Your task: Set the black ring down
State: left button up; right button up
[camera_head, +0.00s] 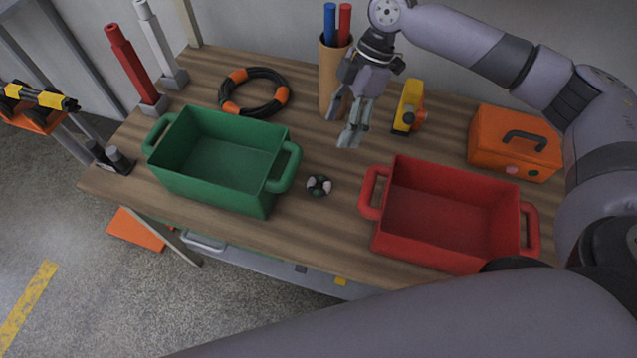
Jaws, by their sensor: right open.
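The black ring (254,111) is a black hoop with orange bands. It lies flat on the wooden table, behind the green bin and to the left of the brown cylinder. My right gripper (342,122) is open and empty, with its fingers pointing down. It is in front of the brown cylinder in the picture, to the right of the ring and apart from it. My left gripper is not in view.
A green bin (210,192) and a red bin (440,246) stand on the table (300,225), with a small round object (318,186) between them. The brown cylinder (328,75) holds blue and red rods. A yellow tool (409,105) and orange toolbox (513,155) are to the right.

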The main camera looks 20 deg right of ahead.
jog(key=p, duration=0.1)
send_near(317, 187)
notch_tip(317, 187, up, 3)
jog(key=x, duration=0.3)
jog(key=shift+w+f+p, duration=0.15)
jog(key=shift+f+p, duration=0.05)
jog(key=shift+p, duration=0.1)
jog(key=shift+a+f, duration=0.1)
jog(key=shift+f, duration=0.35)
jog(key=x, duration=0.1)
jog(key=p+x, duration=0.1)
jog(key=x, duration=0.2)
jog(key=shift+d+f+p, duration=0.3)
jog(key=shift+f+p, duration=0.05)
jog(key=shift+f, duration=0.15)
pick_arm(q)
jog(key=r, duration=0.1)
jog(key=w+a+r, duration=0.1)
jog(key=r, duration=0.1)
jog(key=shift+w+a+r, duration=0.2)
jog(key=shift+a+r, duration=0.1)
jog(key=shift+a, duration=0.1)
pick_arm(e)
jog(key=shift+c, duration=0.5)
